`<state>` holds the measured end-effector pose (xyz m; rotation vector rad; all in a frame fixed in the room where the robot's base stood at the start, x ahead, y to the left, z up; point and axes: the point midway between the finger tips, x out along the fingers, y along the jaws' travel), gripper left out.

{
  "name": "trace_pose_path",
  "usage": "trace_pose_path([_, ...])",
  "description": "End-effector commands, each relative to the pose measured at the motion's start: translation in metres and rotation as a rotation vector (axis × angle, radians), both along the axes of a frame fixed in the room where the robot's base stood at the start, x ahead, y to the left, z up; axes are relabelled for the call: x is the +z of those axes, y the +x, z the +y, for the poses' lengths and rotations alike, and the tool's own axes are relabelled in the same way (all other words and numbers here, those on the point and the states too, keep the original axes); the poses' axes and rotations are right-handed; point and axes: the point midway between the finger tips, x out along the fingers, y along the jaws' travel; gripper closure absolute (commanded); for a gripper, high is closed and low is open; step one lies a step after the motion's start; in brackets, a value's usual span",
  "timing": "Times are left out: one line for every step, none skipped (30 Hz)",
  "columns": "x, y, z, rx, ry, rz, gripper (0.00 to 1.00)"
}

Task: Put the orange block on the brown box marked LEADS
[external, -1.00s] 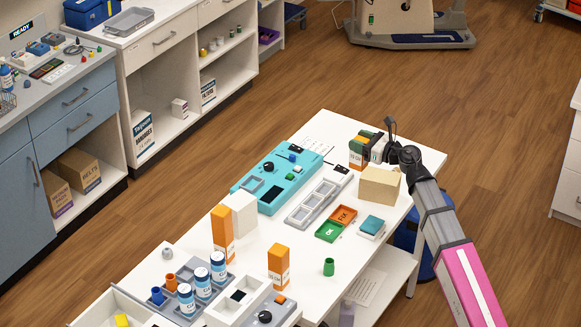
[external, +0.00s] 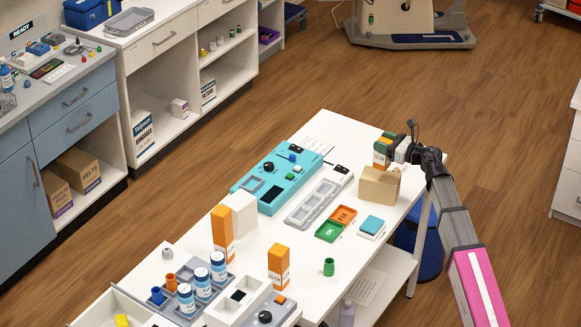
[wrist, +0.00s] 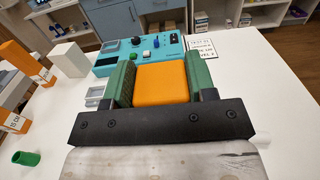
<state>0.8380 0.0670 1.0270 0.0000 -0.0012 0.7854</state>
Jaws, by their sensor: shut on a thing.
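The orange block (wrist: 162,83) is between the green-padded fingers of my gripper (wrist: 163,82) in the wrist view. The fingers are shut on its sides. In the external view my gripper (external: 383,152) holds the orange block (external: 380,159) at the far right part of the white table, just behind a plain tan box (external: 379,187). Whether the block touches the table is unclear. Two brown boxes sit on the low shelf at left: one reads BELTS (external: 79,170); the other's label (external: 57,197) is too small to read. No LEADS marking is legible.
The white table (external: 300,255) also holds a teal device (external: 283,178), a grey tray (external: 318,197), green and orange trays (external: 331,231), tall orange boxes (external: 222,232) and a white block (external: 240,213). Open wood floor (external: 300,70) lies between table and cabinets.

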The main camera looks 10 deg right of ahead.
Motion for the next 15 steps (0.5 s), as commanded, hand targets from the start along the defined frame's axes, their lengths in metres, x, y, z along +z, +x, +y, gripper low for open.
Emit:
trace_pose_path([-0.004, 0.0, 0.0, 0.0, 0.001, 0.001, 0.78])
trace_pose_path([-0.008, -0.001, 0.0, 0.0, 0.001, 0.001, 0.78])
trace_pose_path([-0.013, -0.001, 0.0, 0.0, 0.001, 0.001, 0.78])
trace_pose_path([-0.017, -0.001, 0.0, 0.0, 0.001, 0.002, 0.78])
trace_pose_path([-0.022, -0.001, 0.0, 0.0, 0.001, 0.002, 0.78])
trace_pose_path([-0.027, -0.001, 0.0, 0.0, 0.001, 0.002, 0.78])
trace_pose_path([-0.031, -0.001, 0.0, 0.0, 0.001, 0.003, 0.78])
trace_pose_path([-0.033, -0.001, 0.0, 0.0, 0.001, 0.001, 0.78])
trace_pose_path([-0.036, -0.001, 0.001, 0.0, 0.001, 0.001, 0.78])
trace_pose_path([-0.036, -0.001, 0.001, 0.0, 0.001, 0.0, 0.78])
trace_pose_path([-0.037, -0.001, 0.0, 0.0, 0.001, 0.0, 0.78])
trace_pose_path([-0.037, 0.0, 0.001, 0.0, 0.001, -0.001, 0.78])
trace_pose_path([-0.036, 0.0, 0.001, 0.0, 0.001, -0.001, 0.78])
trace_pose_path([-0.036, 0.0, 0.001, 0.0, 0.001, -0.001, 0.78])
trace_pose_path([-0.036, 0.0, 0.001, 0.0, 0.001, -0.001, 0.78])
